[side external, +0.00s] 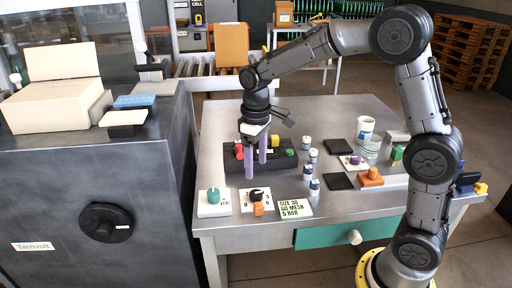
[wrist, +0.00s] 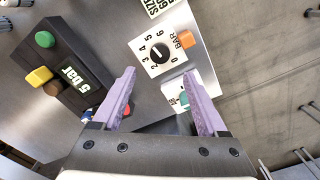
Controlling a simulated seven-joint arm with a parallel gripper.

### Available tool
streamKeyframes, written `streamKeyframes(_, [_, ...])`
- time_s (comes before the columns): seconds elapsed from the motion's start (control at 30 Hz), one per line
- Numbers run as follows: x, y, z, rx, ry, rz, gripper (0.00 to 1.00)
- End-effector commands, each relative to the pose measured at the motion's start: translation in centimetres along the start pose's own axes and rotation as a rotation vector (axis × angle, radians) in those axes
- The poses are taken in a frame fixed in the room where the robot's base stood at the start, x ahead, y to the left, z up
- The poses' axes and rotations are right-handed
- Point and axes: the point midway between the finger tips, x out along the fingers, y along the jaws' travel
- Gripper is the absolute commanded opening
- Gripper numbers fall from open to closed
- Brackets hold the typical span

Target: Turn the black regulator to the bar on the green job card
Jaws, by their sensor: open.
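The black regulator (wrist: 160,52) is a round knob on a white dial plate with numbers and BAR printed round it. It also shows in the side view (side external: 256,192). A white mark on the knob shows in the wrist view, but its exact setting is hard to read. The job card (side external: 296,207) is pale green and reads SIZE 30, 60 MESH, 5 BAR. Part of the card (wrist: 157,6) shows at the wrist view's top edge. My gripper (side external: 256,171) is open and empty, above and behind the regulator; its purple fingers (wrist: 161,74) point down.
An orange block (wrist: 185,39) sits beside the dial. A teal knob on a white plate (side external: 214,203) stands left of the regulator. Small bottles (side external: 313,165) and dark pads stand right.

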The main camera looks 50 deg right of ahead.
Motion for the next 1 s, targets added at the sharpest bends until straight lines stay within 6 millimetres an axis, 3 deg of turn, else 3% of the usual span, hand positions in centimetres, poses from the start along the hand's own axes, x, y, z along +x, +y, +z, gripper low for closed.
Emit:
streamKeyframes(0.1, [-2.3, 0.0, -0.1, 0.0, 0.005, 0.001, 0.76])
streamKeyframes(0.3, [-4.3, 0.0, -0.1, 0.0, 0.003, 0.001, 0.76])
streamKeyframes(0.77, [-5.1, 0.0, 0.0, -0.001, 0.009, 0.002, 0.76])
streamKeyframes(0.87, [-6.9, -0.1, 0.3, -0.002, 0.055, 0.011, 0.76])
streamKeyframes(1.0, [-10.4, -0.8, 3.3, -0.005, 0.136, 0.026, 0.76])
